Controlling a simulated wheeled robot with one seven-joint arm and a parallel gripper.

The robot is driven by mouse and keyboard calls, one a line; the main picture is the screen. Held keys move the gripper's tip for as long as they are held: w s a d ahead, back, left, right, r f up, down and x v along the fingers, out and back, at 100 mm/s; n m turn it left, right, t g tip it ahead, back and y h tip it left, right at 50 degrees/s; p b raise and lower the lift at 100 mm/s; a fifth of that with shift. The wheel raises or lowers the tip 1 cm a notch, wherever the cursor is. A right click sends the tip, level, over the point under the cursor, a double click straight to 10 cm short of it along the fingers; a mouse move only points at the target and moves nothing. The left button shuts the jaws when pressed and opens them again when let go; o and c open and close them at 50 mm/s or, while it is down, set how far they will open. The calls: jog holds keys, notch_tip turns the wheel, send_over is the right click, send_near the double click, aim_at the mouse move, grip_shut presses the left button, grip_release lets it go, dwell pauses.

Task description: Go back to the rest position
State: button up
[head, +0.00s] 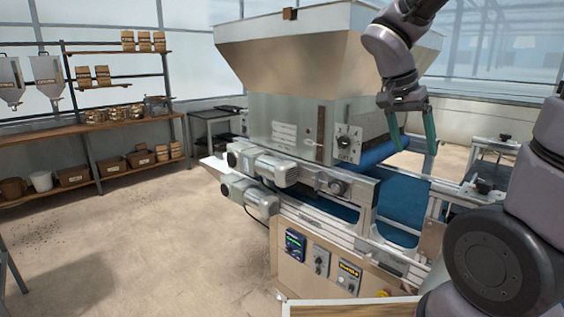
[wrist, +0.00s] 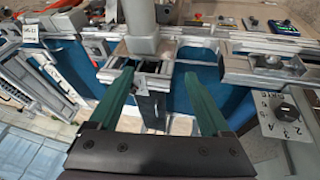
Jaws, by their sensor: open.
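My gripper (head: 411,132) hangs at the end of my arm in the upper right of the head view, with two green fingers pointing down. It is open and nothing shows between the fingers. It is in front of the right side of the tray seeder's metal hopper (head: 290,55), above the blue conveyor belt (head: 402,200). In the wrist view the two green fingers of my gripper (wrist: 160,95) stand apart, with the seeder's metal rails (wrist: 190,45) and the blue belt (wrist: 207,85) beyond them.
A dial plate (head: 347,145) sits on the hopper's side, left of my gripper. Grey motors (head: 262,165) and control boxes (head: 320,262) line the machine's near side. A wooden shelf (head: 95,125) with bags and bins stands at the left.

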jog(key=s+a+r+n+t+y, duration=0.4)
jog(key=s+r+n+t+y, duration=0.1)
jog(key=r, duration=0.3)
jog(key=shift+r+n+t+y, duration=0.4)
jog(key=shift+n+t+y, duration=0.1)
jog(key=shift+t+y, duration=0.25)
